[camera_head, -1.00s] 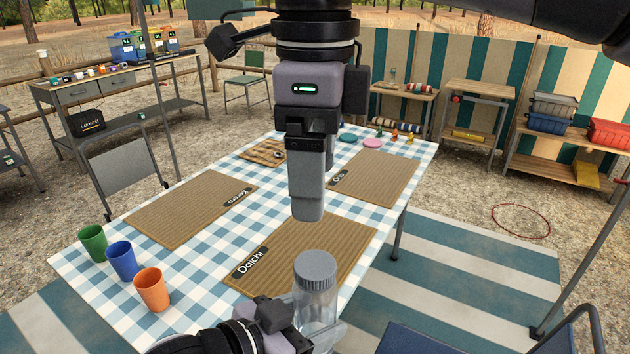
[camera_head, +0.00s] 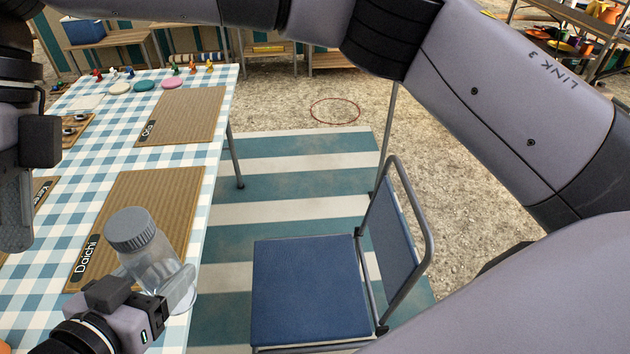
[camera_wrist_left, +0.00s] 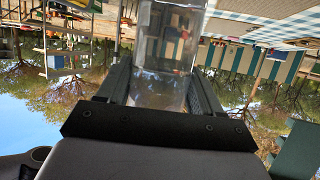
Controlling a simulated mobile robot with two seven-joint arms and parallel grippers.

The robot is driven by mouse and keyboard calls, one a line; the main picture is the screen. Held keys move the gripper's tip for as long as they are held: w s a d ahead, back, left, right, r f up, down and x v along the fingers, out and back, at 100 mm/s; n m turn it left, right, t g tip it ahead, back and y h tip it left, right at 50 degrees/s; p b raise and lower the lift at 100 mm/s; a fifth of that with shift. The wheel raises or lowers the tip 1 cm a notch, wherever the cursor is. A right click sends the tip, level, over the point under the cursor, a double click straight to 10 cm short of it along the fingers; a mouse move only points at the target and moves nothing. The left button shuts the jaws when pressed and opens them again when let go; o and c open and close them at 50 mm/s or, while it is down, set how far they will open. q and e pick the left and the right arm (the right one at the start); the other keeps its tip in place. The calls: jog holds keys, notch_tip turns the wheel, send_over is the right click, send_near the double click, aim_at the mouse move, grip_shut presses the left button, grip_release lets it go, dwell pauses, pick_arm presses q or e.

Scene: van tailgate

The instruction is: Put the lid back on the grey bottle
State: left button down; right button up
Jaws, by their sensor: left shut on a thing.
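A clear bottle (camera_head: 155,258) stands up from my left gripper (camera_head: 172,292) in the head view, tilted in the picture. A ribbed grey lid (camera_head: 130,228) sits at its top; I cannot tell whether it is screwed tight. My left gripper is shut around the bottle's lower part. The left wrist view shows the clear bottle wall (camera_wrist_left: 165,60) between the two fingers (camera_wrist_left: 160,90); the lid is out of that view. My right gripper (camera_head: 15,232) is at the left edge of the head view, partly cut off, above the table and apart from the lid; its jaw opening is not clear.
The checkered table (camera_head: 60,276) carries woven mats, including the Daichi mat (camera_head: 180,205) behind the bottle. Coloured discs and small figures stand at its far end. A blue chair (camera_head: 305,285) stands to the right on a striped rug (camera_head: 290,164). A red hoop (camera_head: 335,111) lies beyond.

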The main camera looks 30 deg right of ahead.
jog(key=s+a+r+m+g+y, duration=0.3)
jog(key=s+r+m+g+y, duration=0.25)
jog(key=y, duration=0.45)
jog(key=w+d+r+m+t+y, duration=0.1)
jog(key=w+d+m+t+y, duration=0.7)
jog(key=w+m+t+y, duration=0.8)
jog(key=w+d+f+m+t+h, duration=0.2)
jog(key=d+f+m+t+h, duration=0.45)
jog(key=f+m+h, duration=0.45)
jog(key=w+d+f+m+t+h, duration=0.2)
jog(key=d+f+m+t+h, duration=0.45)
jog(key=m, duration=0.65)
jog(key=s+d+f+m+g+h, duration=0.2)
jog(key=s+f, duration=0.4)
jog(key=f, duration=0.4)
jog(key=s+d+f+m+g+h, duration=0.2)
jog(key=s+d+f+h, duration=0.3)
jog(key=f, duration=0.6)
jog(key=s+d+f+m+g+h, duration=0.2)
jog(key=s+d+f+g+h, duration=0.2)
jog(key=s+d+f, duration=0.3)
notch_tip(320, 180, down, 4)
jog(key=shift+s+d+f, duration=0.2)
jog(key=shift+s+d, duration=0.05)
jog(key=shift+s, duration=0.2)
pick_arm(q)
jog(key=shift+r, duration=0.1)
